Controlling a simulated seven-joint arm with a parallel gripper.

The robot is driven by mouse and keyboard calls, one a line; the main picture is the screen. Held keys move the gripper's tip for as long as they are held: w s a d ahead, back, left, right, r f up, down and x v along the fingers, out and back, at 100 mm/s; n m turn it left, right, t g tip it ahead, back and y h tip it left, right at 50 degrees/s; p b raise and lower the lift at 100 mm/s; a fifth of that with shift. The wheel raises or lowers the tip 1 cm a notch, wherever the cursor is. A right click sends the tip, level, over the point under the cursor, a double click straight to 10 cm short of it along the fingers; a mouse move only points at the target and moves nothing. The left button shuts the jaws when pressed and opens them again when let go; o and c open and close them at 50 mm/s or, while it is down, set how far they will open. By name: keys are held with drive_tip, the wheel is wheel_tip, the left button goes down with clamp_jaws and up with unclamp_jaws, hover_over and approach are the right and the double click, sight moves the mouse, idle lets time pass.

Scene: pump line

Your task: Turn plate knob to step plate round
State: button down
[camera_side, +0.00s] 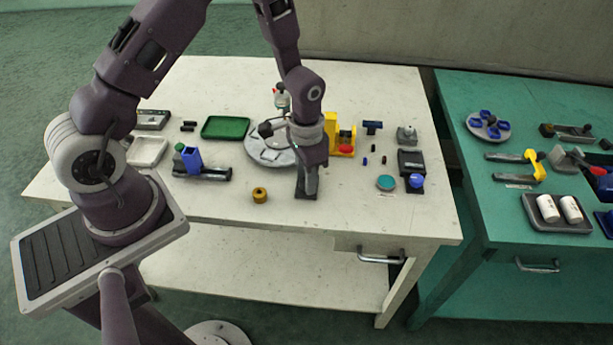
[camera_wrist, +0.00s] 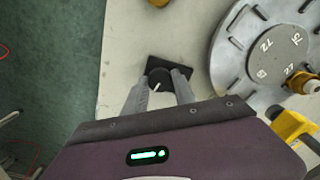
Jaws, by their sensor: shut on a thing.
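The plate knob (camera_wrist: 159,79) is a dark round knob with a white pointer line, on a black square base (camera_wrist: 178,72). In the wrist view it sits between the two fingers of my gripper (camera_wrist: 157,88), which is shut on it. In the side view my gripper (camera_side: 306,190) points down near the front of the white table and hides the knob. The round grey plate (camera_side: 268,148) lies behind my gripper, partly hidden by my arm. In the wrist view the plate (camera_wrist: 260,50) shows numbers on its hub and a bottle-like part near its right side.
A yellow stand (camera_side: 333,130) with a red part is right of the plate. A brass ring (camera_side: 260,195) lies left of my gripper. A blue-and-green fixture (camera_side: 200,168), a green tray (camera_side: 225,127) and a teal disc (camera_side: 386,183) are also on the table.

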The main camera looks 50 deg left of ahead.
drive_tip(key=shift+n, duration=1.3)
drive_tip(key=c, duration=1)
unclamp_jaws()
drive_tip(key=shift+c, duration=0.2)
wheel_tip(320, 180, up, 7)
drive_tip(key=shift+r, duration=0.1)
